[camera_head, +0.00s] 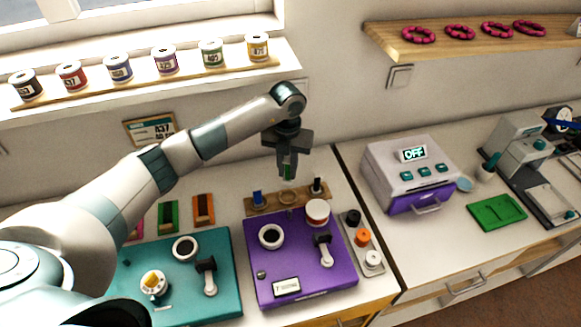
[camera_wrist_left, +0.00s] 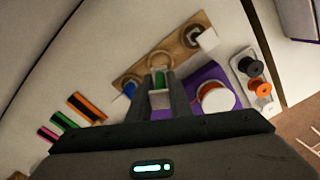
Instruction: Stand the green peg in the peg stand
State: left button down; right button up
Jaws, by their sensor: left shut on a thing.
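The green peg (camera_head: 287,171) is in my left gripper (camera_head: 288,165), which is shut on it and points down above the wooden peg stand (camera_head: 300,200). The peg looks upright, over the middle place of the stand, which has a pale ring (camera_head: 288,197). It looks apart from the stand in the head view. In the left wrist view the green peg (camera_wrist_left: 159,78) shows between the fingers, in line with the middle ring (camera_wrist_left: 159,57). A blue peg (camera_head: 258,198) stands at the stand's left end and a dark peg (camera_head: 317,185) at its right. My right gripper is not in view.
A purple board (camera_head: 285,258) and a teal board (camera_head: 222,262) lie in front of the stand. A tray with black, orange and white spools (camera_head: 362,238) is at right. A grey machine (camera_head: 411,172) stands farther right. Several labelled jars line the shelf behind.

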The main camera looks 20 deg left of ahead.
aim_at(288, 178)
pick_arm(q)
jog(key=shift+f+b, duration=1.75)
jog(key=shift+f, duration=1.15)
jog(key=shift+f, duration=0.2)
jog(key=shift+f+b, duration=0.4)
jog(key=shift+b, duration=0.1)
jog(key=shift+f+b, duration=0.4)
jog(key=shift+f, duration=0.05)
jog(key=c, duration=1.5)
grip_release()
jog(key=shift+c, duration=0.2)
